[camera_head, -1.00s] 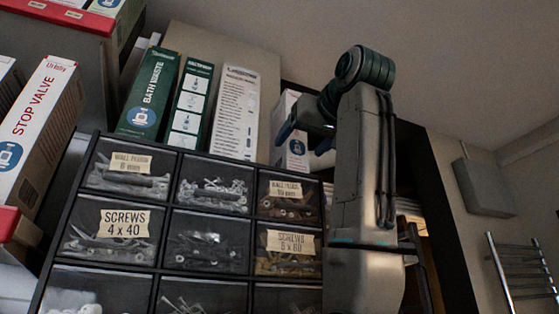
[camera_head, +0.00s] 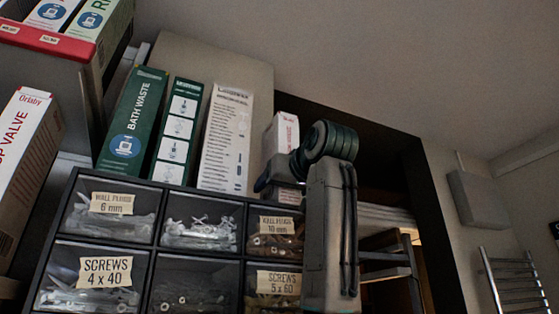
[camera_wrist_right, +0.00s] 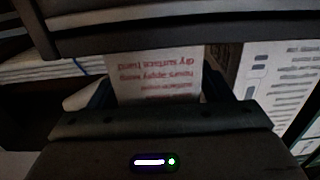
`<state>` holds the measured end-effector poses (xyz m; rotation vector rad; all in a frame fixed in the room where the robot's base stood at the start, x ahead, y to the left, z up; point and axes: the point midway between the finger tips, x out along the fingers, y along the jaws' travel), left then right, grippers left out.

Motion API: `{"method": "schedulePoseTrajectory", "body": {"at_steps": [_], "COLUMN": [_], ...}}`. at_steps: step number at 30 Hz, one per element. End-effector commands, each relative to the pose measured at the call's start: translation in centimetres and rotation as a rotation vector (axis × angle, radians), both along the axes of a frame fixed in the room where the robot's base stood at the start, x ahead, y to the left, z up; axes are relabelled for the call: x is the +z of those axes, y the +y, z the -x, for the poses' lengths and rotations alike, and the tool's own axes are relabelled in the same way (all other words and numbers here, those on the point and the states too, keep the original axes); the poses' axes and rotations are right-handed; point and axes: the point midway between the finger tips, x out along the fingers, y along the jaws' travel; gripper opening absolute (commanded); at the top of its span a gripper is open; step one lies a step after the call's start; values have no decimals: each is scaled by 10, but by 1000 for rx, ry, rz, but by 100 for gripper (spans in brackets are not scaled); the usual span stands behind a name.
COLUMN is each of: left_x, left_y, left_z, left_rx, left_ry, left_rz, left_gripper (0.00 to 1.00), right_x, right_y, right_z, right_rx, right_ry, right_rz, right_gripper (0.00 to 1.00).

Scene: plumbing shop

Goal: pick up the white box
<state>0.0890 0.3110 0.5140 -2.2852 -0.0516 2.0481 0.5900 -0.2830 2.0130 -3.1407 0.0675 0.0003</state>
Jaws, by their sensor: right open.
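A small white box (camera_head: 283,133) with red print stands on top of the drawer cabinet, at the right end of the row of boxes in the head view. My right gripper (camera_head: 277,183) is in front of its lower part and hides some of it. In the right wrist view, the white box (camera_wrist_right: 155,78) shows its red-lettered face upside down between the blue fingers of my right gripper (camera_wrist_right: 168,95). The gripper is open; I cannot tell whether a finger touches the box. My left gripper is not in view.
A taller white box (camera_head: 227,140) stands just left, beside dark green boxes (camera_head: 132,120). The drawer cabinet (camera_head: 157,212) holds bins of screws and plugs below. A dark shelf frame (camera_head: 428,220) is at the right. A towel rail (camera_head: 515,280) is on the far wall.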

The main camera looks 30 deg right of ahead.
Motion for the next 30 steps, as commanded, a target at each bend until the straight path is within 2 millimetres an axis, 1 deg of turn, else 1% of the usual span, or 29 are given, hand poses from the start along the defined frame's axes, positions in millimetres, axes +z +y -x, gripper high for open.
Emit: {"method": "schedulePoseTrajectory", "body": {"at_steps": [4,5,6,8,9,11,12,13,23,30], "left_x": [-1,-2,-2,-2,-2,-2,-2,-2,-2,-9], "left_y": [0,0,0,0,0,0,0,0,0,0], "left_z": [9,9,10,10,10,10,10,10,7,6], "left_rx": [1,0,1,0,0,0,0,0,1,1], "left_ry": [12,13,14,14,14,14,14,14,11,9], "left_rz": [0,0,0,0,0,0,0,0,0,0], "left_gripper": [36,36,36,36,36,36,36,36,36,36], "right_x": [-1,-1,-1,-1,-1,-1,-1,-1,1,13], "right_y": [0,0,0,0,0,0,0,0,0,0], "right_z": [0,0,0,0,0,0,0,0,0,1], "right_rx": [0,0,0,0,0,0,0,0,0,0], "right_ry": [0,0,0,0,0,0,0,0,0,0], "right_rz": [0,0,0,0,0,0,0,0,0,0], "right_gripper": [73,71,63,51,43,32,24,18,18,18]}}
